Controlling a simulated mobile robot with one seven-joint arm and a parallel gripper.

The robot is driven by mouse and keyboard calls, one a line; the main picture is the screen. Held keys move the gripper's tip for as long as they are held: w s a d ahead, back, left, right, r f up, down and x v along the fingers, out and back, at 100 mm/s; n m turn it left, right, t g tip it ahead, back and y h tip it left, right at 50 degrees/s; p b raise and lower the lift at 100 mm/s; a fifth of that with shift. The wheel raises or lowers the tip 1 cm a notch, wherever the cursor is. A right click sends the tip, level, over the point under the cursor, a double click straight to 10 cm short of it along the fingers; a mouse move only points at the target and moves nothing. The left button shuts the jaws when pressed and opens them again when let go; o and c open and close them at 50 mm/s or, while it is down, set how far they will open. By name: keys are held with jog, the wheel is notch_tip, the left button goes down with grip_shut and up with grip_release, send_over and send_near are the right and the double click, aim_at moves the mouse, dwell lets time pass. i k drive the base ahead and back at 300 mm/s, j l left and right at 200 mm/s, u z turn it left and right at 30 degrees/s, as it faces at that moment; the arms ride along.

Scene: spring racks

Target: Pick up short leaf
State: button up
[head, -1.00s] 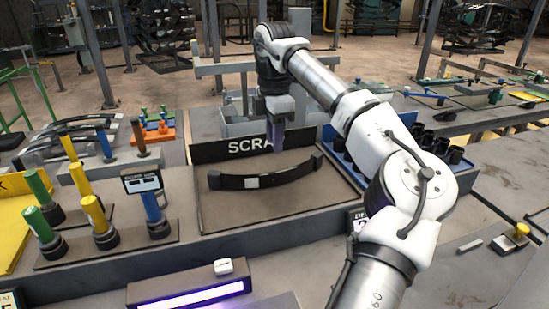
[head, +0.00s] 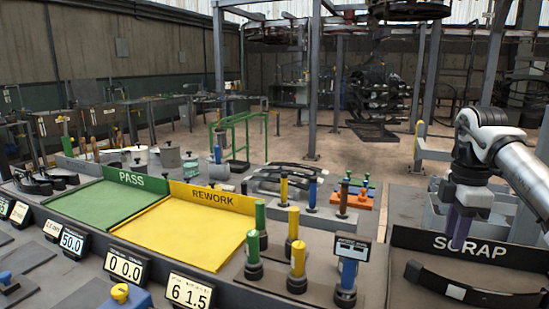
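A dark curved spring leaf (head: 500,293) with a pale label lies in the scrap area at the lower right, its right end cut off by the frame. My gripper (head: 456,243), with purple fingers pointing down, hangs above and behind that leaf, close to the scrap sign (head: 470,245). The fingers overlap from this side, so their opening is hidden. No held object shows. More dark leaves (head: 290,172) lie stacked behind the coloured posts. I cannot tell which leaf is the short one.
The green pass tray (head: 100,212) and yellow rework tray (head: 190,232) look empty. Several coloured posts (head: 297,262) and a small display (head: 352,248) stand left of the scrap area. Number displays (head: 188,291) line the front edge. Grey bins (head: 445,205) stand behind the scrap sign.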

aim_at(71, 180)
jog(key=u, duration=1.3)
